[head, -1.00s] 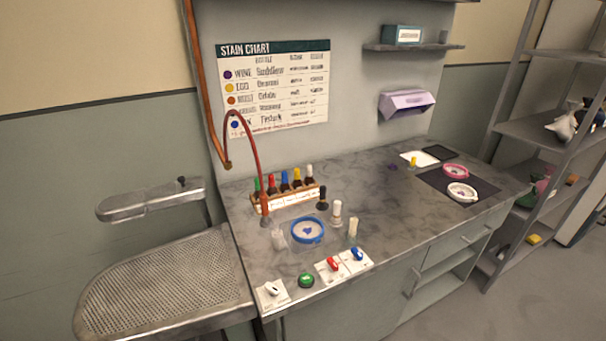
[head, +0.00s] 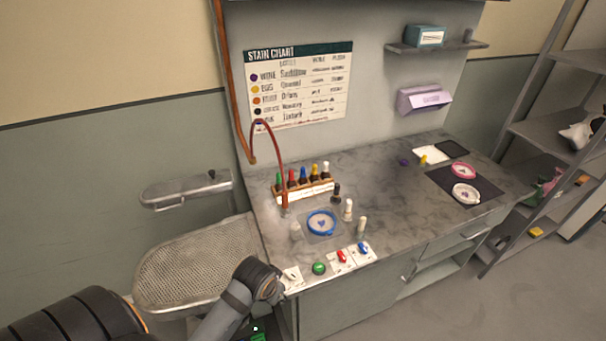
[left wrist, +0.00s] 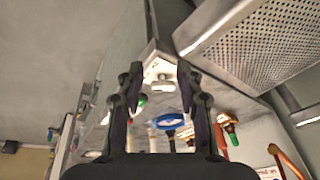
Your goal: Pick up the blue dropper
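My right gripper is in neither view.
A red curved hose (head: 269,128) arches in front of the rack's left end. A blue hoop (head: 322,223), small bottles and several switches lie nearer the front edge. A perforated metal board (head: 190,265) stands left of the counter.

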